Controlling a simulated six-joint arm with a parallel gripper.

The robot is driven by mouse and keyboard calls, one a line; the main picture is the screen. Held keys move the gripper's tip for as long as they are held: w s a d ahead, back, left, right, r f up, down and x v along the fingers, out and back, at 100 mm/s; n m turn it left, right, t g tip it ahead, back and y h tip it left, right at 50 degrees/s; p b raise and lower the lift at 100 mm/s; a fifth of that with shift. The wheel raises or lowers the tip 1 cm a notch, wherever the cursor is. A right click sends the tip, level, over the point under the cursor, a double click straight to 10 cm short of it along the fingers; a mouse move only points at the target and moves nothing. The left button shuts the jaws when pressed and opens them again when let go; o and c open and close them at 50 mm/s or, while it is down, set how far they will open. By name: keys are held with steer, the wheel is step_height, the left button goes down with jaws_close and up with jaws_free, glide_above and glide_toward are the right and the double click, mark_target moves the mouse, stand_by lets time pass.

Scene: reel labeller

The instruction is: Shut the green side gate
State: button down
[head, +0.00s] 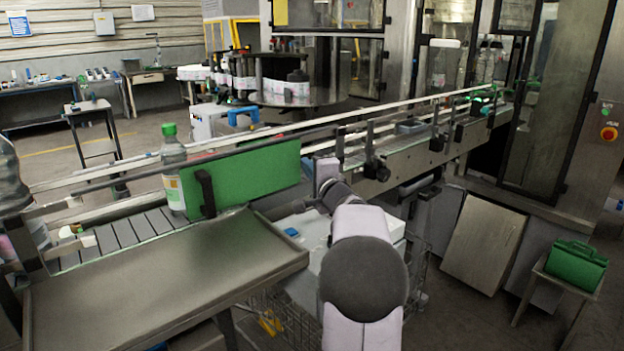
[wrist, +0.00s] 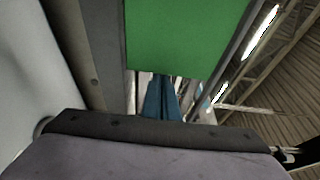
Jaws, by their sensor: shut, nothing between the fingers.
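The green side gate (head: 250,177) is a flat upright panel at the near side of the conveyor in the head view. A black handle (head: 206,193) is on its left end. The gate runs roughly along the rail; I cannot tell whether it is fully closed. In the wrist view the green panel (wrist: 185,35) fills the upper middle. My gripper (wrist: 161,80) shows there as narrow blue fingers, shut and empty, pointing toward the panel's lower edge. Whether they touch it is unclear. In the head view my arm hides the fingers, beyond the gate's right end.
A clear bottle with a green cap (head: 172,170) stands on the conveyor (head: 120,232) just left of the gate. A steel tray table (head: 165,275) lies in front. A white box (head: 310,262) and wire basket are below my arm. A green case (head: 576,264) sits on a stool at right.

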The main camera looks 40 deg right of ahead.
steer(key=shift+s+a+f+b, duration=0.15)
steer(key=shift+a+b, duration=0.55)
steer(key=shift+b, duration=0.45)
steer(key=shift+w+a+f+b, duration=0.1)
steer(key=shift+a+b, duration=0.55)
steer(key=shift+b, duration=0.5)
steer(key=a+b, duration=0.6)
steer(key=shift+s+a+r, duration=0.1)
steer(key=shift+a+r+b, duration=0.15)
steer(key=shift+a+b, duration=0.2)
steer(key=shift+a, duration=0.05)
steer(key=shift+r, duration=0.1)
steer(key=shift+d, duration=0.5)
steer(key=d+p, duration=0.1)
steer(key=d, duration=0.2)
steer(key=shift+s, duration=0.1)
steer(key=b, duration=0.3)
glide_toward(289, 168)
steer(key=v, duration=0.2)
steer(key=shift+s+a, duration=0.2)
steer(key=shift+a, duration=0.05)
